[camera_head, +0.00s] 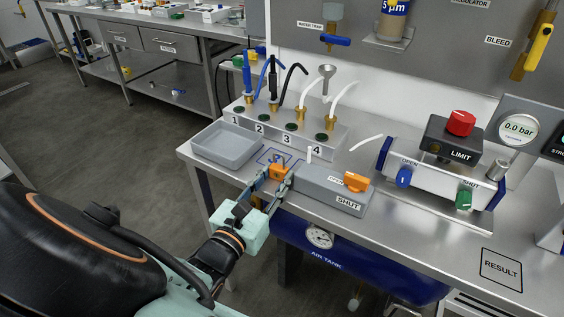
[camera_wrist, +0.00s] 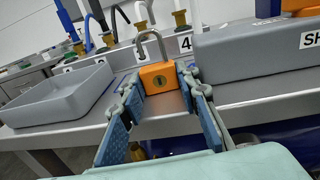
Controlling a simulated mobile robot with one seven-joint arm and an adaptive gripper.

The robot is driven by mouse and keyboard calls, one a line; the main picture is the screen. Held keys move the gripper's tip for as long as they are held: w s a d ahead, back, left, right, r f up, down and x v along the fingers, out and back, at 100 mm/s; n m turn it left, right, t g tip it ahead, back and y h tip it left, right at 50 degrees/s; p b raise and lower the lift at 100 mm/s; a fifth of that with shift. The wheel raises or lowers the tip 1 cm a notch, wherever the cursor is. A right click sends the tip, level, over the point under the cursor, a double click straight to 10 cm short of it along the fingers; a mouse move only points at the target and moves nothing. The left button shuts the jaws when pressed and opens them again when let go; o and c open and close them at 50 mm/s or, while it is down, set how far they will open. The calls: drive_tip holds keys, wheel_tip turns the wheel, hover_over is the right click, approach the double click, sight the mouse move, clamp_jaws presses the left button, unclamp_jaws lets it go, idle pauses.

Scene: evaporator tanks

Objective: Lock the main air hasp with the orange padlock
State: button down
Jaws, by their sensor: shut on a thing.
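The orange padlock (camera_wrist: 160,78) is between my gripper's fingers, upright, with its silver shackle (camera_wrist: 152,42) pointing up. It also shows in the head view (camera_head: 278,172). My gripper (camera_head: 272,186) is shut on the padlock's body, which is at or just above the bench's front edge; I cannot tell whether it touches the bench. The grey main air block (camera_head: 325,187), marked SHUT, lies just right of the padlock. An orange lever (camera_head: 356,182) sits on top of it. The hasp cannot be made out clearly; a thin pale upright post (camera_head: 309,154) stands behind the block.
An empty grey tray (camera_head: 226,146) lies left of the padlock. Behind are numbered ports 1 to 4 (camera_head: 290,127) with tubes and a funnel. A LIMIT unit (camera_head: 450,140) with a red knob stands right. The blue air tank (camera_head: 350,265) hangs below. Bench near the RESULT square (camera_head: 501,270) is clear.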

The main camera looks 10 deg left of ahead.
drive_tip(key=shift+r+p, duration=2.05)
drive_tip(key=shift+p, duration=0.15)
drive_tip(key=shift+s, duration=0.1)
